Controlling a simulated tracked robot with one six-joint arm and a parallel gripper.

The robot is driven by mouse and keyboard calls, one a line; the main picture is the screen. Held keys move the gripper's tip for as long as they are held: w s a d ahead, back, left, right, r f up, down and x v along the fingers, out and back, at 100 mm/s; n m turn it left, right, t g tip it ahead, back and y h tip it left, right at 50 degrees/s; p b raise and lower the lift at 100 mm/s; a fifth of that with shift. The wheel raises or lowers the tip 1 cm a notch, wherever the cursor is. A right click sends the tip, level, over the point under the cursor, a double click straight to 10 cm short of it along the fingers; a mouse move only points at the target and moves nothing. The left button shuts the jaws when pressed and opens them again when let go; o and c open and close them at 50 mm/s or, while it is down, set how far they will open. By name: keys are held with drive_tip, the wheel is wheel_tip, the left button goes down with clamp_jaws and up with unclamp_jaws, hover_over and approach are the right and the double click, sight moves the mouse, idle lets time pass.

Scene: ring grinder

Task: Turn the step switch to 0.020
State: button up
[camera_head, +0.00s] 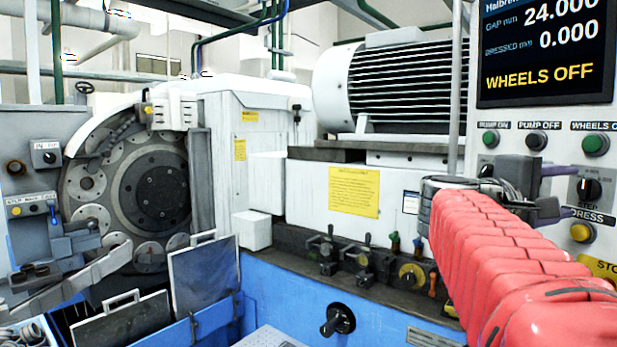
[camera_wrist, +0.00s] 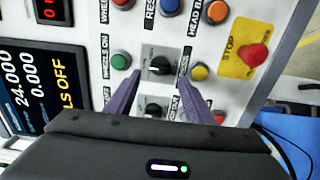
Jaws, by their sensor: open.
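The step switch (camera_head: 590,188) is a black rotary knob on a light plate on the control panel, above the yellow DRESS button. It also shows in the wrist view (camera_wrist: 158,65), between and just beyond my fingertips. My gripper (camera_head: 566,190) is in front of the panel, to the left of the knob in the head view. In the wrist view my gripper (camera_wrist: 161,76) has its two purple fingers spread apart, one on either side of the knob, with nothing held. Whether they touch it, I cannot tell. The scale marks are too small to read.
A second black knob (camera_wrist: 153,110) sits nearer my palm, between the fingers. Close by are the green WHEELS ON button (camera_wrist: 121,61), the yellow button (camera_wrist: 199,72) and the red stop button (camera_wrist: 254,55). The display (camera_head: 541,50) reads WHEELS OFF.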

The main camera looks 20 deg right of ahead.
sight(580, 191)
drive_tip(key=shift+s+d, duration=0.15)
drive_tip(key=shift+d, duration=1.1)
drive_tip(key=shift+s+d, duration=0.1)
drive_tip(key=shift+d, duration=1.15)
drive_tip(key=shift+c, duration=0.2)
drive_tip(key=c, duration=1)
drive_tip(key=shift+f+m, duration=0.1)
drive_tip(key=shift+m, duration=0.3)
drive_tip(key=m, duration=0.9)
drive_tip(key=shift+s, duration=0.1)
